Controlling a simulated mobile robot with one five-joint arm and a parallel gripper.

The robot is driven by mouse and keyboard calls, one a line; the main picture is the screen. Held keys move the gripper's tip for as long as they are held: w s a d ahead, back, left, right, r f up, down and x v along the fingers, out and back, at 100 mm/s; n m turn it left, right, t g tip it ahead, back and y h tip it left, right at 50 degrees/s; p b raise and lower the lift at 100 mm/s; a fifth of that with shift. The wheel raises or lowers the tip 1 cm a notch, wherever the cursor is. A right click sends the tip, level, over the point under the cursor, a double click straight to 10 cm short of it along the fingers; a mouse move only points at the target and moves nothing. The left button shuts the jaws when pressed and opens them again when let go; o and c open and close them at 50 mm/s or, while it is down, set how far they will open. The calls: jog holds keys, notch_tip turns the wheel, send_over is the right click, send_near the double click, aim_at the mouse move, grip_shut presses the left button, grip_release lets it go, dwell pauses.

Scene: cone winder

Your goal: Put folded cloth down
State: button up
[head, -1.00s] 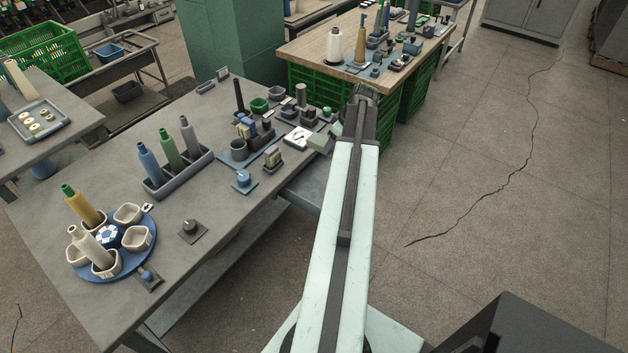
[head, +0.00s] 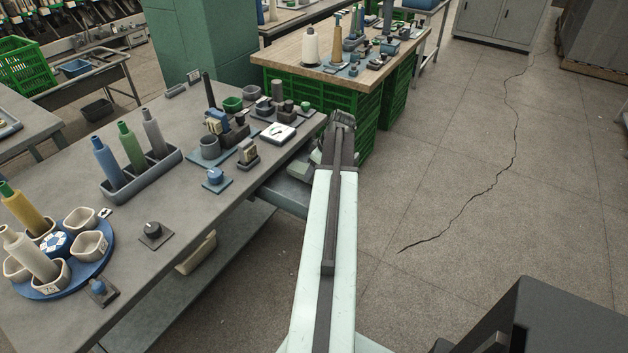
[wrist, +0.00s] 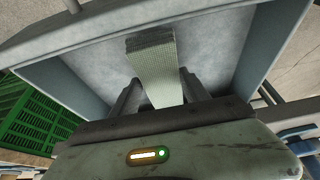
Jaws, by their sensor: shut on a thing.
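The folded cloth (wrist: 152,58) is a pale grey-green ribbed strip. In the wrist view it stands out between the two dark fingers of my gripper (wrist: 159,82), which is shut on it. Beyond the cloth is a shallow blue-grey tray (wrist: 95,57) with raised walls. The cloth is in front of the tray's floor, and I cannot tell whether it touches it. In the head view the tray (head: 283,192) shows at the right side of the grey table, partly hidden by my arm. The fingers and the cloth cannot be made out there.
The grey table (head: 185,235) carries a blue turntable (head: 72,283) with cups, a bottle rack (head: 143,185) and small devices near the tray. Green crates (head: 345,110) stand under the wooden table behind.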

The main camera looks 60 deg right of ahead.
notch_tip(320, 180, down, 2)
jog(key=shift+f+b, duration=0.25)
jog(key=shift+b, duration=0.35)
jog(key=shift+r, duration=0.2)
jog(key=shift+f, duration=0.15)
jog(key=o, duration=1.3)
jog(key=shift+o, duration=0.2)
